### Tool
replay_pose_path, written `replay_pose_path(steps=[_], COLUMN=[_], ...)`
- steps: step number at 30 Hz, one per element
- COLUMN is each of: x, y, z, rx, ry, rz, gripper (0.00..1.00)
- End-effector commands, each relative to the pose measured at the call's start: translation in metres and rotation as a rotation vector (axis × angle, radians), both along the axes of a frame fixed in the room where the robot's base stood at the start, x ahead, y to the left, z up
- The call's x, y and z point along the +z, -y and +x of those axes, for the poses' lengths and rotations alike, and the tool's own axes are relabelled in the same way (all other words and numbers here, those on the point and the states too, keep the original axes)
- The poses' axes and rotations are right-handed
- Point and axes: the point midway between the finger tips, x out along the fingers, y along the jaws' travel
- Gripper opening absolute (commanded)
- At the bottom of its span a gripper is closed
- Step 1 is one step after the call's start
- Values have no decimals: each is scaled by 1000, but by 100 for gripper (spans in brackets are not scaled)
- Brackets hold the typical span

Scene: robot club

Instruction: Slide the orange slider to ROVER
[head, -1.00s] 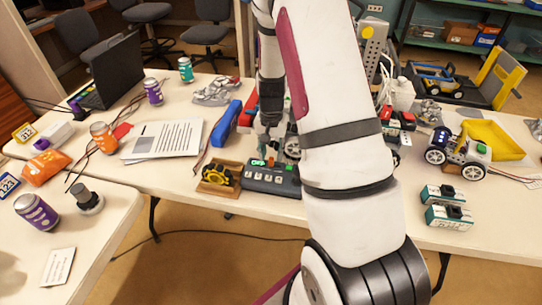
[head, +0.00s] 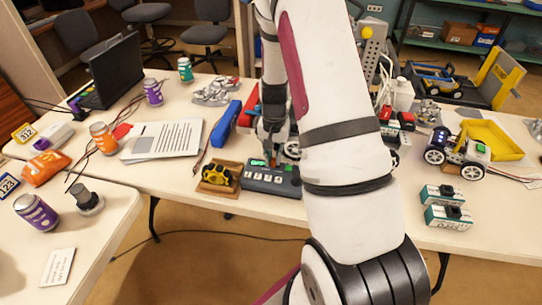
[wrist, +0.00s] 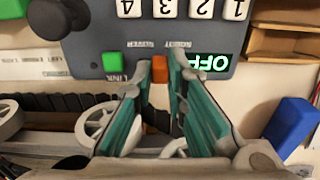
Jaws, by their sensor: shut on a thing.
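The orange slider (wrist: 159,68) is on the dark control box (head: 262,187), between my two fingertips. My gripper (wrist: 160,72) is shut on it, its teal-lined fingers on either side. The wrist view shows the box upside down. The small label that seems to read ROVER (wrist: 135,44) lies left of the slider there, and the one that seems to read ROBOT (wrist: 178,43) lies right. The slider appears to stand between them; its slot is hidden. In the head view, my gripper (head: 271,152) is over the box's far edge.
Beside the slider are a lit OFF display (wrist: 210,62) and a green LINK button (wrist: 113,64). A dark knob (wrist: 54,15) and numbered white keys (wrist: 165,8) are near. A wheeled rover (head: 457,152) stands right.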

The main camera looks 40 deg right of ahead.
Motion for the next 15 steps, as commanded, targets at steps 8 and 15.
replay_pose_path(steps=[8,15], x=[0,-1], y=[12,12], z=[-16,-16], rx=[-3,-3], ry=[-3,-4], rz=[-1,-1], gripper=[0,33])
